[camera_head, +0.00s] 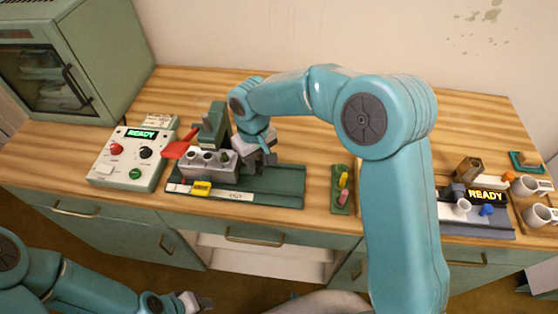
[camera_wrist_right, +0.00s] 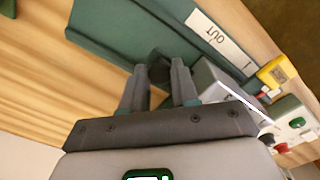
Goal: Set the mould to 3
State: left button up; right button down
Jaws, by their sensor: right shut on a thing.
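The mould (camera_head: 208,165) is a grey metal block with several round wells, at the left end of a green tray (camera_head: 280,185). A yellow marker (camera_head: 201,188) is at its front; it also shows in the right wrist view (camera_wrist_right: 277,72). My right gripper (camera_head: 266,159) is at the mould's right end. In the right wrist view its fingers (camera_wrist_right: 158,82) are shut on a small dark handle (camera_wrist_right: 157,62), beside the mould's grey block (camera_wrist_right: 212,84). Whether the handle joins the mould is hidden. My left gripper (camera_head: 196,302) is low, in front of the cabinets, its jaws unclear.
A control box (camera_head: 132,158) with a READY display stands left of the tray. A green press with a red lever (camera_head: 180,148) is behind the mould. A small green tray (camera_head: 342,190) with coloured pieces lies right.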

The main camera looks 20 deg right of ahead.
jog(key=shift+w+a, duration=0.35)
jog(key=shift+a, duration=0.2)
jog(key=shift+w+a, duration=0.3)
jog(key=shift+a, duration=0.3)
jog(key=c, duration=0.9)
grip_release()
jog(key=shift+w, duration=0.1)
jog(key=shift+o, duration=0.2)
jog(key=shift+w+a, duration=0.15)
jog(key=shift+s+d+r, duration=0.1)
jog(key=shift+s+d, duration=0.1)
jog(key=shift+r, duration=0.35)
notch_tip(320, 180, up, 15)
jog(key=shift+a+r, duration=0.15)
jog(key=shift+r, duration=0.05)
